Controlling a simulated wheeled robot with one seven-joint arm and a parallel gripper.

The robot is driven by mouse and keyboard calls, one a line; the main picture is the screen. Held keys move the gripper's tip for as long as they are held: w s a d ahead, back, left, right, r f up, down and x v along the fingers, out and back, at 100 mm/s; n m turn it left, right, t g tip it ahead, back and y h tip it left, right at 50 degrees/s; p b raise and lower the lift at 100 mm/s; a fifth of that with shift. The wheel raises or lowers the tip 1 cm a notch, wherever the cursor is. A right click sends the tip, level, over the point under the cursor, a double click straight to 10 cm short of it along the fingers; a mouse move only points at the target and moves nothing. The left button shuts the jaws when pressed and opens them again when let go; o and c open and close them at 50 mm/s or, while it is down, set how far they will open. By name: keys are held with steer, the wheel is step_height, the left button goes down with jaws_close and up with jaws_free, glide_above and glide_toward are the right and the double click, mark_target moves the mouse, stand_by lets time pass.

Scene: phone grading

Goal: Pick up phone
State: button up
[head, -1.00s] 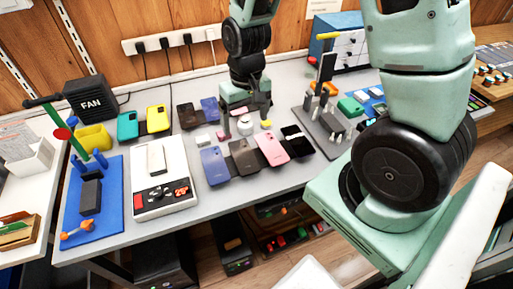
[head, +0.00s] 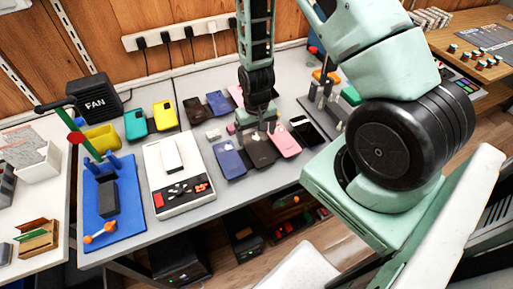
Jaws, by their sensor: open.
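A row of phones lies on the grey table: a blue phone (head: 229,160), a dark brown phone (head: 262,153), a pink phone (head: 286,142) and a black phone (head: 308,132). A white phone (head: 172,154) rests on a white device (head: 180,201) to their left. My gripper (head: 257,137) is open and points down over the upper part of the dark brown phone, with its fingers apart on either side. It hides part of that phone's far end. I cannot tell whether the fingertips touch the phone or the table.
More phones lie behind my gripper. A blue mat (head: 108,225) with a clamp stand is at left, beside a black FAN box (head: 92,97). A small tool stand is at right.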

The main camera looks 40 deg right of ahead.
mark_target(256, 148)
steer(key=shift+f+p, duration=1)
steer(key=shift+f, duration=1.9)
steer(key=c, duration=1.1)
